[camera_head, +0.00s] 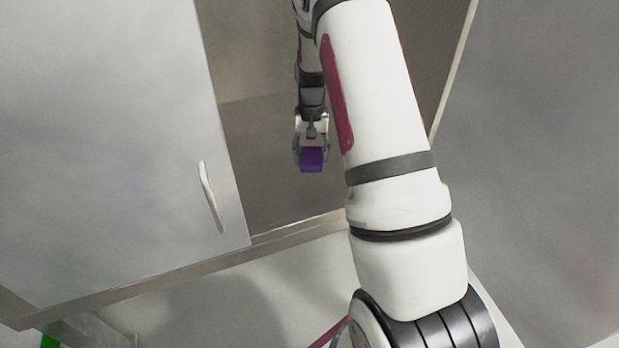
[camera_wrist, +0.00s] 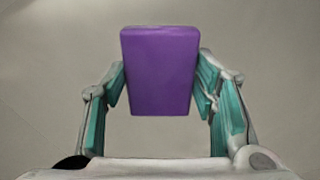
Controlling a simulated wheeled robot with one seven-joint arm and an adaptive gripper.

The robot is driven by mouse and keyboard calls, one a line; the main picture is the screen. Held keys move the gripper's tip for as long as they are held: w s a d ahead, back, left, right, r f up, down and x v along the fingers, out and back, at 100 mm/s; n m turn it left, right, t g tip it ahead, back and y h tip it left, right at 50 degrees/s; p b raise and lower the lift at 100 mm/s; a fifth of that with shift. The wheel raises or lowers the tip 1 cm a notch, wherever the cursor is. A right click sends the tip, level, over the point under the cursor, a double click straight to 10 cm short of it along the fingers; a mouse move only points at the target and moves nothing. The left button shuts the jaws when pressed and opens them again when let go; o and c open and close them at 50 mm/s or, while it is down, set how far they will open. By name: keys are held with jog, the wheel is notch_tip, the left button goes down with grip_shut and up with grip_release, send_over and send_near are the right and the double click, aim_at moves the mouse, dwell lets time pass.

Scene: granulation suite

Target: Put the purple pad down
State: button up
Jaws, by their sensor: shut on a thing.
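The purple pad (camera_wrist: 158,72) is a purple block held between the two teal-lined fingers of my gripper (camera_wrist: 160,90) in the wrist view. The fingers touch it on its left and right sides. In the head view, the pad (camera_head: 311,160) shows small at the end of my gripper (camera_head: 311,150), inside a cabinet-like opening. A plain grey-beige surface lies behind the pad in the wrist view. I cannot tell whether the pad touches it.
A grey door panel (camera_head: 110,130) with a white handle (camera_head: 209,197) stands at the left of the opening. Another grey panel (camera_head: 540,150) stands at the right. A metal edge (camera_head: 290,231) runs along the front. The surface around the pad looks bare.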

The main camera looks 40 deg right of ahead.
aim_at(311, 182)
notch_tip(311, 182, down, 7)
jog(key=b, duration=0.2)
jog(key=shift+b, duration=0.35)
jog(key=shift+f, duration=0.1)
jog(key=o, duration=1.1)
notch_tip(311, 182, up, 12)
jog(key=p, duration=0.4)
jog(key=shift+r+p, duration=0.2)
jog(key=shift+p, duration=0.1)
